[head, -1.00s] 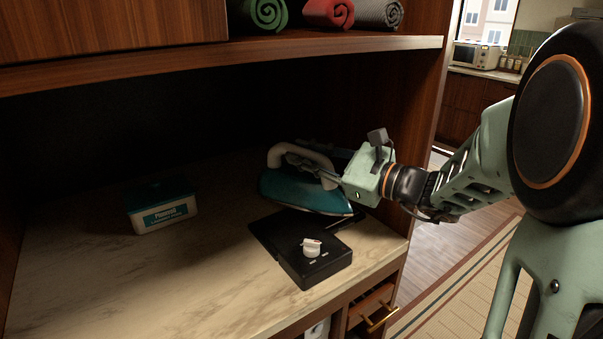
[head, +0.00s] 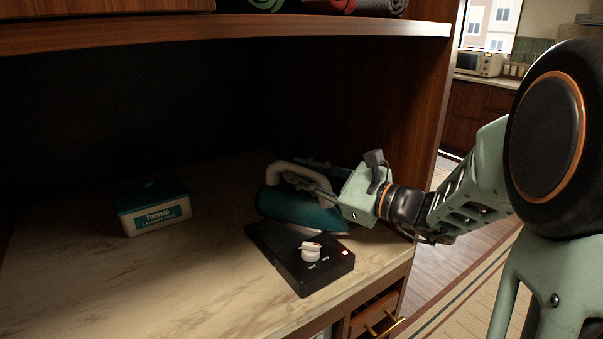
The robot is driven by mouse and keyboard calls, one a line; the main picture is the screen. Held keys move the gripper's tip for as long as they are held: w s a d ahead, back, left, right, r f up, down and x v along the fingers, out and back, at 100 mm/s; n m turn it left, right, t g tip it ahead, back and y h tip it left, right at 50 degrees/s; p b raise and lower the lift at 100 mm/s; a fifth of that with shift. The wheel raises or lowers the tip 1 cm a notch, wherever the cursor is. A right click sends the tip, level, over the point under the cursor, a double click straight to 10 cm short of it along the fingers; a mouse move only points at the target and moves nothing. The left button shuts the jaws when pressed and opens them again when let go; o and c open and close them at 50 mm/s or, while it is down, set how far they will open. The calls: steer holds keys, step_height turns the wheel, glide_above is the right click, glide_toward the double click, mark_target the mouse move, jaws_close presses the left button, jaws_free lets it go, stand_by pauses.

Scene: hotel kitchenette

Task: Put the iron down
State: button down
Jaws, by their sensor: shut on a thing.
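The iron (head: 283,207) has a teal body and a pale handle, and is in the right half of the counter alcove. My gripper (head: 312,184) reaches in from the right and is shut on the iron's handle. The iron is over the back part of a flat black device (head: 318,277) with a white knob and a lit red light. The iron looks slightly tilted. Its soleplate is mostly hidden, and I cannot tell whether it touches the device.
A teal and white box (head: 155,214) stands on the left of the marble-look counter (head: 130,285). The counter between box and device is clear. A wooden shelf (head: 230,34) holding rolled items is above. The alcove's right wall (head: 425,115) is close to my arm. An open drawer (head: 375,315) is below.

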steer(key=c, duration=1.8)
jaws_free()
steer(key=shift+o, duration=0.2)
steer(key=shift+r, duration=0.1)
steer(key=v, duration=1.2)
steer(key=shift+s, duration=0.1)
